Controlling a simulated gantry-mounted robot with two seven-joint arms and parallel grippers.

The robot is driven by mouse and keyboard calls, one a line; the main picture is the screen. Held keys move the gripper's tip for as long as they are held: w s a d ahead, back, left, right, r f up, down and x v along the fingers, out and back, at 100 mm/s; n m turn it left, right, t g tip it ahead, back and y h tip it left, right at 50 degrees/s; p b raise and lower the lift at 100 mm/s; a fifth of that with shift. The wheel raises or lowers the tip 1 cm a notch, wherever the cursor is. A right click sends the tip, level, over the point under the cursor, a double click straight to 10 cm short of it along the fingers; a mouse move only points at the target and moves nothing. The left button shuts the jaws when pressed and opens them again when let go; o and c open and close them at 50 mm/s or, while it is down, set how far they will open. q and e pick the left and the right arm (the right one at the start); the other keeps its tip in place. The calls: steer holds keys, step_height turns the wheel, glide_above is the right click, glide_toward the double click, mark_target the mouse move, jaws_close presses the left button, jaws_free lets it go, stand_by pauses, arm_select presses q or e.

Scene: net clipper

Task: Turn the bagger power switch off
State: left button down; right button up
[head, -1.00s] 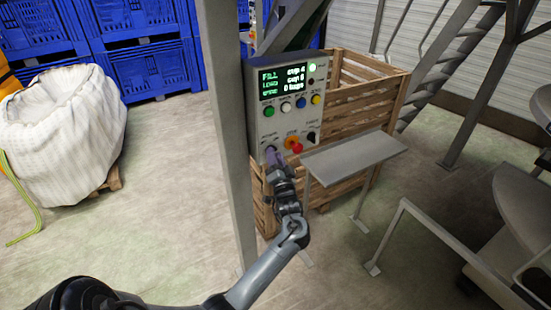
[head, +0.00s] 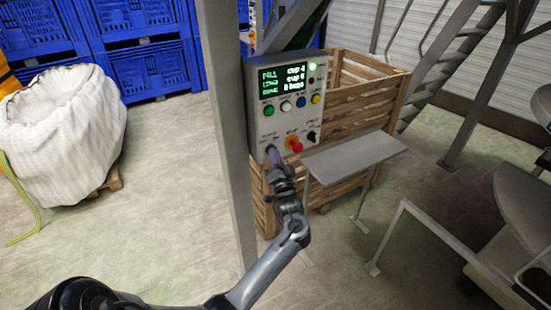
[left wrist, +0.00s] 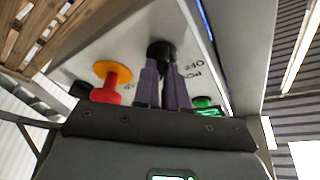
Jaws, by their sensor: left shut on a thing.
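The bagger control panel (head: 262,118) is a grey box with a lit green display (head: 282,80) on its upper part. My left gripper (head: 273,155) is at the panel's lower left corner. In the left wrist view, its two purple-grey fingers (left wrist: 164,88) are shut on a black rotary knob, the power switch (left wrist: 161,48). Lettering beside the knob includes what looks like "OFF". The fingers hide part of the knob, and its exact angle cannot be told. My right gripper is in neither view.
A red emergency button on a yellow base (head: 295,145) is just right of the gripper; it also shows in the wrist view (left wrist: 108,88). A black selector (head: 311,136) and several coloured buttons are nearby. A grey shelf (head: 355,157) juts out at the right. A grey post (head: 226,150) stands left.

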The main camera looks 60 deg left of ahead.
arm_select(q)
steer(key=shift+w+n+g+b, duration=0.1)
steer(key=shift+n+g+b, duration=1.85)
steer(key=shift+n+b, duration=1.85)
steer(key=shift+w+n+g+b, duration=0.15)
steer(key=shift+n+g+b, duration=2.35)
steer(key=shift+n, duration=2.05)
steer(key=shift+w+n+g+b, duration=0.1)
steer(key=shift+n+g+b, duration=1.35)
steer(key=shift+n+b, duration=2.55)
steer(key=c, duration=1.2)
jaws_free()
steer(key=p+v, duration=0.2)
steer(key=v, duration=0.9)
steer(key=shift+s+f, duration=0.1)
